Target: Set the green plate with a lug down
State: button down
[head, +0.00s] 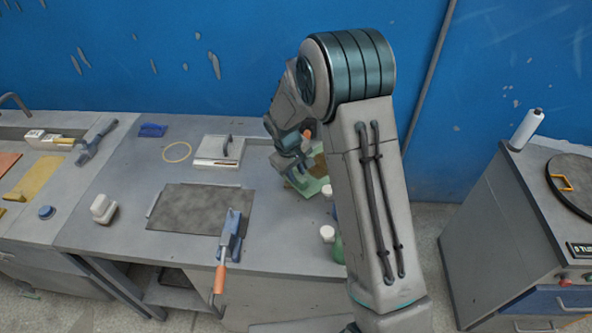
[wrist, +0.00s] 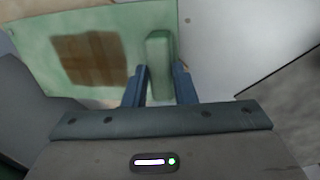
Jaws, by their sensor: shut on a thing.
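The green plate with a lug (wrist: 33,48) fills the upper left of the wrist view. It is pale green with a brown square patch (wrist: 92,60). Its raised green lug (wrist: 159,52) stands between the two blue fingers of my gripper (wrist: 160,82), which is shut on it. In the head view the plate (head: 312,187) shows at the right end of the bench, partly hidden behind my arm and gripper (head: 298,172). I cannot tell whether the plate touches the bench top.
A dark grey sheet (head: 190,208) lies mid-bench, with an orange-handled blue clamp (head: 232,240) at its front right corner. A white box (head: 218,152), a yellow ring (head: 177,152) and a blue block (head: 152,130) lie behind it. White-capped bottles (head: 328,234) stand beside my arm.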

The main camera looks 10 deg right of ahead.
jog(key=shift+d+f, duration=0.15)
jog(key=shift+f, duration=0.4)
jog(key=c, duration=1.1)
grip_release()
jog(key=shift+w+f, duration=0.1)
jog(key=shift+f, duration=0.05)
jog(key=shift+c, duration=0.2)
jog(key=shift+r, duration=0.2)
notch_tip(320, 180, up, 11)
jog(key=s+a+b, duration=0.1)
jog(key=a, duration=0.1)
jog(key=s+d+r+m+t, duration=0.1)
jog(key=s+d+r+m, duration=0.15)
jog(key=s+r, duration=0.3)
jog(key=s+d+r+m, duration=0.1)
jog(key=s+d+r, duration=0.3)
jog(key=s, duration=0.2)
jog(key=s+d+m+t+y, duration=0.1)
jog(key=s+d+m, duration=0.2)
jog(key=s, duration=1.2)
jog(key=shift+s+r+y, duration=0.3)
jog(key=shift+r+y, duration=0.1)
jog(key=shift+a, duration=0.1)
